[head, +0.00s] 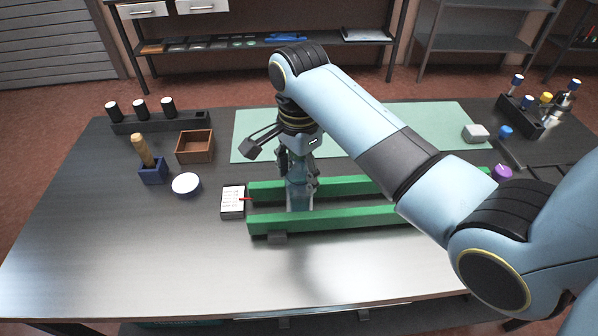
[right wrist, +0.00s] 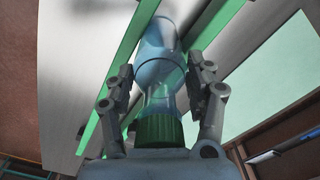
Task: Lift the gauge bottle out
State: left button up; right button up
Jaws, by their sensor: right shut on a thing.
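The gauge bottle (head: 299,198) is clear bluish, and its lower part shows below my right gripper in the head view. In the right wrist view the bottle (right wrist: 160,62) has a green cap (right wrist: 160,131) close to my palm, and its body points away from me. My right gripper (head: 298,182) is shut on the bottle from above, with one finger on each side. The bottle looks upright at the green rails (head: 345,218), in line with the gap between them. I cannot tell whether its base touches anything. My left gripper is out of view.
A white round lid (head: 186,184), brown tray (head: 195,146) and blue block with wooden handle (head: 152,170) lie further left. A purple knob (head: 502,172) is right. The front table is clear.

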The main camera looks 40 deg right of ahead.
jog(key=shift+r, duration=0.85)
dwell(0.4)
